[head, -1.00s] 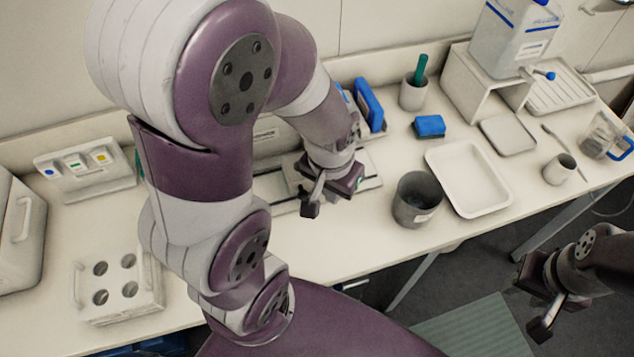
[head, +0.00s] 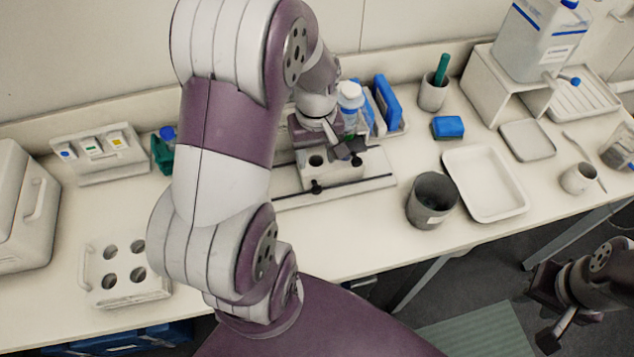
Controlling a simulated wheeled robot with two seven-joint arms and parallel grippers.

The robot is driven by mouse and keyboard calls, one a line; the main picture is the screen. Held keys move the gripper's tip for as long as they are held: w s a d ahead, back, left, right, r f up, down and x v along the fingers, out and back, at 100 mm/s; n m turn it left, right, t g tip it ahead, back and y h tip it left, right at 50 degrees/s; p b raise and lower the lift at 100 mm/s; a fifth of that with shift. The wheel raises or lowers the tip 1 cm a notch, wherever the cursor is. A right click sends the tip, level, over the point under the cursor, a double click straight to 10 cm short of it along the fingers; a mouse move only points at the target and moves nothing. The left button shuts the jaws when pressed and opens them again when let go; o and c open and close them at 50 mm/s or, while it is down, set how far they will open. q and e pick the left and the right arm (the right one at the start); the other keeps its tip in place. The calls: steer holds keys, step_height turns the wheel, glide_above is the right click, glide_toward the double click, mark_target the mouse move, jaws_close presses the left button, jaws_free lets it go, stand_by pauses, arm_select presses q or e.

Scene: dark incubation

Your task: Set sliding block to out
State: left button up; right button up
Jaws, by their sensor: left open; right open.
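The sliding block (head: 343,168) is a pale block with a dark round hole in its top. It sits on a white base plate (head: 382,183) with a dark rail, near the back middle of the bench. My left gripper (head: 345,149) is open, just above and behind the block, and its fingers hide part of the block's top and back edge. I cannot tell whether they touch it. My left arm hides the left part of the rail. My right gripper (head: 548,312) is open and empty at the lower right, off the bench front.
A bottle with a white cap (head: 350,103) and a blue rack (head: 388,103) stand close behind the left gripper. A grey pot (head: 432,202) and a white tray (head: 485,185) lie to the right. A rack with holes (head: 123,275) is at front left. Bench between is clear.

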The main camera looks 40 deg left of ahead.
mark_target(316, 186)
arm_select(q)
step_height(316, 186, down, 11)
steer(key=shift+f+p, duration=0.2)
steer(key=shift+p, duration=0.25)
jaws_close()
